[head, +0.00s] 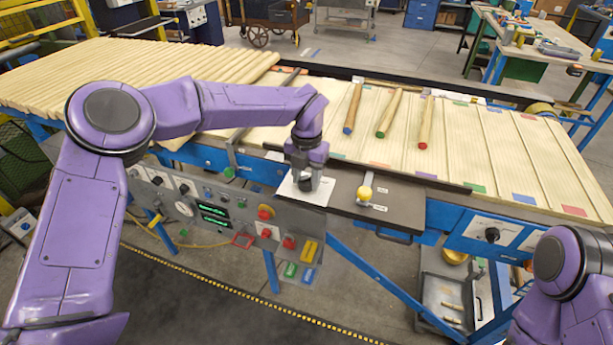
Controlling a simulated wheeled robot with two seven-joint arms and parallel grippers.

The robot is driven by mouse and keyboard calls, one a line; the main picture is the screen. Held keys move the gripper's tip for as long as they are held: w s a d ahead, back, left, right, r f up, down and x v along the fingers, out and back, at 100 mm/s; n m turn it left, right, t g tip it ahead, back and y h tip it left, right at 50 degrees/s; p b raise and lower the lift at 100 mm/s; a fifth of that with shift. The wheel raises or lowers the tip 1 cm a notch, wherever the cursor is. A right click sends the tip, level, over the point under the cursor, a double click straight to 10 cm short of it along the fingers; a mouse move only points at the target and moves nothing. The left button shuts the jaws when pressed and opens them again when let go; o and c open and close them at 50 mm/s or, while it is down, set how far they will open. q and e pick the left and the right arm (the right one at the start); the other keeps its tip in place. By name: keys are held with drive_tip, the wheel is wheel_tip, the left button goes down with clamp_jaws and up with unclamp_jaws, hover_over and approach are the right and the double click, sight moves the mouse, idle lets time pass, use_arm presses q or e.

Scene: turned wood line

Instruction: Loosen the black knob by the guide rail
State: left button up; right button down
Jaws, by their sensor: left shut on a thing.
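The black knob (306,184) sits over a white plate (289,190) at the near edge of the conveyor line. My left gripper (306,178) reaches down onto it from above and is shut on it, its fingers covering part of the knob. A dark guide rail (425,179) runs along the near side of the line, close to the knob. My right arm shows only in part at the lower right, and its gripper is out of the picture.
A yellow knob (365,193) stands on a dark panel (400,206) right of the gripper. A control panel (205,208) with buttons lies below left. Three turned rods (388,114) with coloured ends lie on the slatted belt, and many pale rods (130,75) are at left.

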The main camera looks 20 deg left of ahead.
sight(307, 177)
use_arm(q)
drive_tip(key=shift+f+n+b, duration=0.2)
drive_tip(key=shift+n+b, duration=0.9)
drive_tip(key=shift+b, duration=0.05)
drive_tip(key=n+b, duration=1)
drive_tip(key=shift+w+n+b, duration=0.1)
drive_tip(key=shift+n+b, duration=0.2)
drive_tip(key=shift+n, duration=0.1)
drive_tip(key=n+b, duration=0.2)
drive_tip(key=n, duration=0.1)
drive_tip(key=shift+b, duration=0.4)
drive_tip(key=shift+r+n+b, duration=0.2)
drive_tip(key=shift+n+b, duration=0.5)
drive_tip(key=shift+n, duration=0.2)
drive_tip(key=o, duration=1.1)
drive_tip(key=shift+c, duration=0.2)
wheel_tip(307, 177, up, 11)
drive_tip(key=p, duration=0.2)
drive_tip(key=shift+f, duration=0.2)
